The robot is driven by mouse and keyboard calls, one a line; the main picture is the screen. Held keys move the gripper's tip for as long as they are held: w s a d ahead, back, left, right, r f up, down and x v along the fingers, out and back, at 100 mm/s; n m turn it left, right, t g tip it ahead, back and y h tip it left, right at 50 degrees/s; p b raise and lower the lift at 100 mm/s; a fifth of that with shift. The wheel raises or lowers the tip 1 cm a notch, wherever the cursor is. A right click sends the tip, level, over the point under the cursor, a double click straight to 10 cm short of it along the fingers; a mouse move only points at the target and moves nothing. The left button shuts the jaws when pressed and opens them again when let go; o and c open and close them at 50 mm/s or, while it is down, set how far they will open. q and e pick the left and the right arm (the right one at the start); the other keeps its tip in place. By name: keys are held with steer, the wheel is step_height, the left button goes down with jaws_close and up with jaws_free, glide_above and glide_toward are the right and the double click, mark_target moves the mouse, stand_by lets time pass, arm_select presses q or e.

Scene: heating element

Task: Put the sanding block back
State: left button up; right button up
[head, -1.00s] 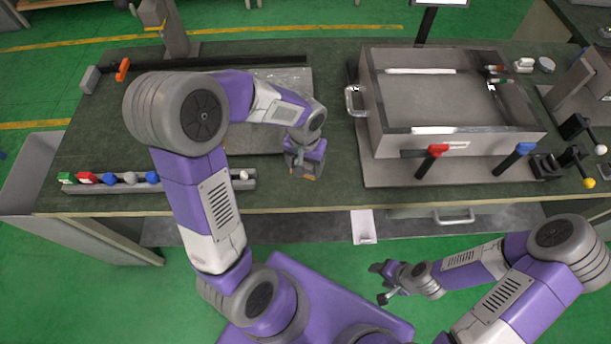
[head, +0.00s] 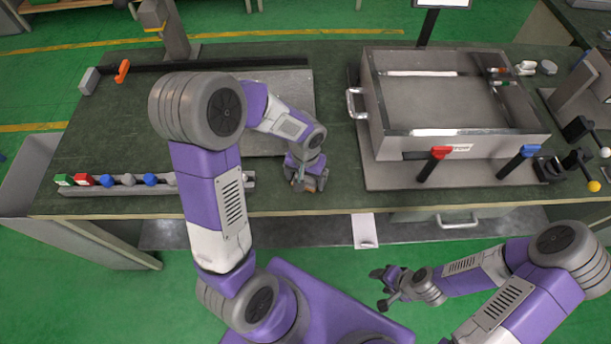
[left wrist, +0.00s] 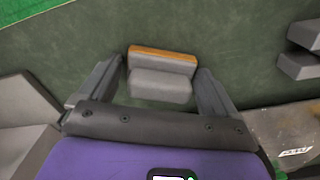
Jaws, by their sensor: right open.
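The sanding block (left wrist: 162,84), grey with an orange-brown strip along one edge, shows in the left wrist view on the dark green worktop. My left gripper (left wrist: 162,70) is open, with one finger on each side of the block and narrow gaps at both sides. In the head view my left gripper (head: 307,186) points down at the table's front edge and mostly hides the block. My right gripper (head: 381,287) is open and empty, in front of the table and below its top.
A metal box frame (head: 455,95) with red- and blue-handled clamps stands right of my left gripper. A rack (head: 120,187) with coloured knobs lies along the front left. A metal plate (head: 285,90) lies behind the gripper. Bare worktop lies at left.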

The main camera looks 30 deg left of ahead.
arm_select(q)
steer(key=shift+o, duration=0.4)
steer(key=shift+r, duration=0.1)
steer(key=shift+r, duration=0.2)
step_height(320, 180, up, 12)
steer(key=p, duration=0.3)
steer(key=shift+f, duration=0.1)
